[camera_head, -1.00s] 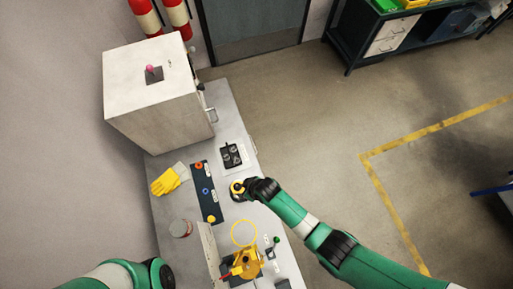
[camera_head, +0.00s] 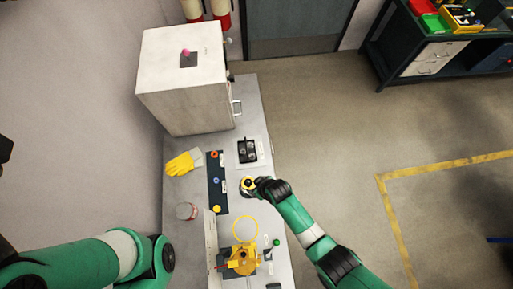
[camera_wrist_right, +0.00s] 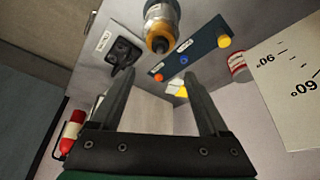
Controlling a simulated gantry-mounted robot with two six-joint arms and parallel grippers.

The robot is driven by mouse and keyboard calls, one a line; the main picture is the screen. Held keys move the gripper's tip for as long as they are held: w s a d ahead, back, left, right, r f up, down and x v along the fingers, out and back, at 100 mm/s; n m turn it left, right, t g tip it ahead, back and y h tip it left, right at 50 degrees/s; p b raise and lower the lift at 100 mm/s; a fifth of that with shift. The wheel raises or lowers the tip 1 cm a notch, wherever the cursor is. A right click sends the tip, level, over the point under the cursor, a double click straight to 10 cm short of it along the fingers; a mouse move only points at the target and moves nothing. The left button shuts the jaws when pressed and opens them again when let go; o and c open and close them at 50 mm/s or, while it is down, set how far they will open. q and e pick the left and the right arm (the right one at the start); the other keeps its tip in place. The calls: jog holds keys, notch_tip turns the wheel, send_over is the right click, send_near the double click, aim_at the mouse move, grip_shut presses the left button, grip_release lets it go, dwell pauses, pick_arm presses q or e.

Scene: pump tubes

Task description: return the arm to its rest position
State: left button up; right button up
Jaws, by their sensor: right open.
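My right arm enters the head view from the lower right. Its dark wrist end (camera_head: 268,188) is over the bench (camera_head: 252,120), beside a small yellow-and-dark part (camera_head: 247,185). In the right wrist view my right gripper (camera_wrist_right: 155,88) has its two fingers spread, with nothing between them. Beyond the fingertips stands a silver cylinder with an orange-yellow collar (camera_wrist_right: 160,28), apart from them. My left arm (camera_head: 80,262) fills the lower left of the head view; I cannot make out its gripper.
A pale cabinet (camera_head: 185,85) stands on the bench's far end. A dark strip (camera_head: 217,195) holds small coloured rings. Open floor (camera_head: 330,130) lies right.

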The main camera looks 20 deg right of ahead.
jog(key=w+d+r+m+t, duration=0.1)
jog(key=w+r+t, duration=0.2)
jog(key=w+r, duration=0.75)
jog(key=w+d+r+t, duration=0.25)
jog(key=w+r, duration=0.55)
jog(key=r, duration=0.5)
jog(key=w+d+r+m+t, duration=0.1)
jog(key=w+r+t, duration=0.15)
jog(key=r, duration=0.85)
jog(key=w+d+r+t, duration=0.15)
jog(key=r+t, duration=0.25)
jog(key=r, duration=0.6)
jog(key=s+d+r+t, duration=0.1)
jog(key=s+r+t, duration=0.1)
jog(key=r, duration=0.5)
jog(key=s+d+r+m+t, duration=0.1)
jog(key=s+d+r, duration=0.1)
jog(key=r, duration=0.5)
jog(key=s+d+r+t, duration=0.1)
jog(key=s+r+t, duration=0.15)
jog(key=r, duration=0.45)
jog(key=s+d+r+m+t, duration=0.1)
jog(key=s+r+t, duration=0.5)
jog(key=s+r, duration=0.8)
jog(key=shift+s+d+r+m, duration=0.3)
jog(key=shift+s+d+m, duration=0.15)
jog(key=shift+s, duration=0.6)
